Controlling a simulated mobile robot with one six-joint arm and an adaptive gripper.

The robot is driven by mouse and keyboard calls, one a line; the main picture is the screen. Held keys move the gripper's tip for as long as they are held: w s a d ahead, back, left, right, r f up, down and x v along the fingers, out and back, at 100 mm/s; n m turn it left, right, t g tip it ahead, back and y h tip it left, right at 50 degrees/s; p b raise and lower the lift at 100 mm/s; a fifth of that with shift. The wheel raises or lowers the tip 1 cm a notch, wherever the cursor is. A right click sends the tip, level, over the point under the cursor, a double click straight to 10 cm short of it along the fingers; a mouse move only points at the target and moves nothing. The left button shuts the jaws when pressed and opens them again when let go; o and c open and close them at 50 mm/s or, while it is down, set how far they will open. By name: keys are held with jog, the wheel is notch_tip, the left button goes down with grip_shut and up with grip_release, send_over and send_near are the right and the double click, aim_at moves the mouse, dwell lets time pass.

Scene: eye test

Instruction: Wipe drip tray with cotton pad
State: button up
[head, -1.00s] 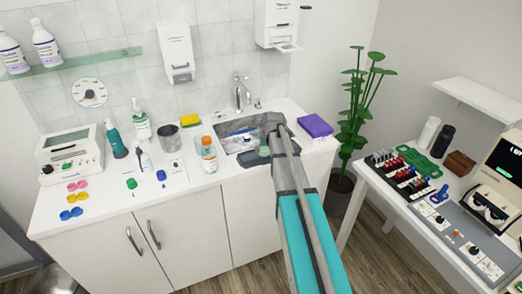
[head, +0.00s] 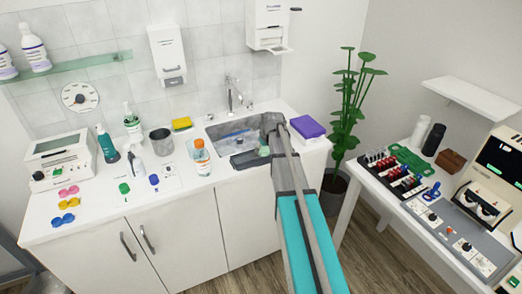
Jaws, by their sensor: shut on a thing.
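My gripper (head: 271,144) is at the far end of my arm, over the front edge of the sink, and is mostly hidden by the arm. It is shut on a small pale green pad (head: 264,151), which I take to be the cotton pad. A flat dark grey tray (head: 242,161), likely the drip tray, lies at the front rim of the sink. The pad is over or on this tray; I cannot tell if they touch. My arm covers the tray's right part.
The sink (head: 218,131) is behind the tray. An orange-capped bottle (head: 202,160) stands close to its left. A purple box (head: 307,127) lies right of my arm. A potted plant (head: 347,120) and a side table (head: 350,180) with instruments stand further right.

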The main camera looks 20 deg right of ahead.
aim_at(251, 155)
jog(key=shift+d, duration=0.9)
jog(key=shift+r, duration=0.1)
jog(key=shift+a, duration=0.1)
jog(key=shift+a, duration=1.85)
jog(key=shift+a, duration=0.15)
jog(key=shift+a, duration=1.65)
